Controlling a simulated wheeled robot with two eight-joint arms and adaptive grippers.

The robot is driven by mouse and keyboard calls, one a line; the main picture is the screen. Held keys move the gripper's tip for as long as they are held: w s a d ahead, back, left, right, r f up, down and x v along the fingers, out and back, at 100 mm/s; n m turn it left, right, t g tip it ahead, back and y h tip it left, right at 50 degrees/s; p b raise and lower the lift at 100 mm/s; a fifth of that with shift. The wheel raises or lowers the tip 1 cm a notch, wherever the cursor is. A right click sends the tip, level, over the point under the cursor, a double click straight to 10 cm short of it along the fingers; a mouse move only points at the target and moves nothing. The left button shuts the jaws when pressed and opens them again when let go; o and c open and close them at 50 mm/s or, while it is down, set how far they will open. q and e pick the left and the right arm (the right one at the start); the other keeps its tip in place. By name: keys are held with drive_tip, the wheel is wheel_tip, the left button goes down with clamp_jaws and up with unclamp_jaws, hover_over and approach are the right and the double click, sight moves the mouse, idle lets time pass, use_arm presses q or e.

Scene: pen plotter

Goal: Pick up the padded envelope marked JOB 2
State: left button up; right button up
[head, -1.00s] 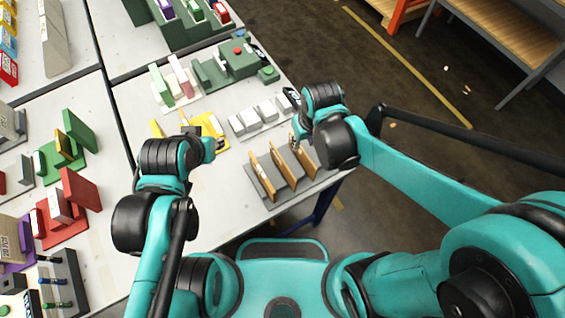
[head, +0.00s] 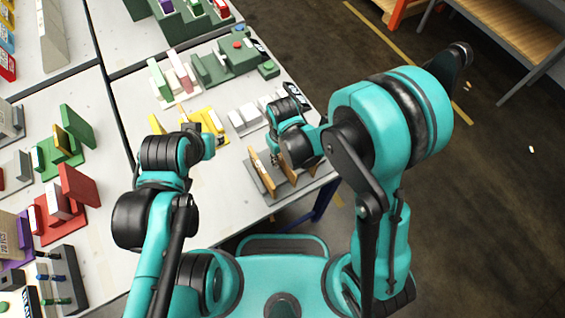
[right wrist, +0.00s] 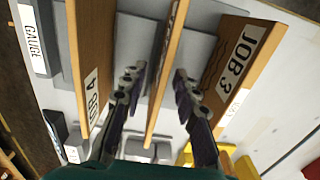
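Three tan padded envelopes stand upright on edge in a grey rack (head: 262,188). In the right wrist view, the right-hand envelope (right wrist: 235,65) is marked JOB 3. My right gripper (right wrist: 158,78) is open, with one finger on each side of the middle envelope; contact is not clear. In the head view my right gripper (head: 274,157) is over the rack. My left gripper (head: 209,143) is left of it; its fingers are unclear.
White blocks (head: 245,116) stand behind the rack, and yellow holders (head: 212,122) stand left of them. A GAUGE label (right wrist: 34,40) shows beside the envelopes. The table's right edge is close to the rack. Bare tabletop (head: 215,185) lies left of the rack.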

drive_tip(key=shift+f, duration=0.25)
clamp_jaws()
drive_tip(key=shift+r, duration=0.1)
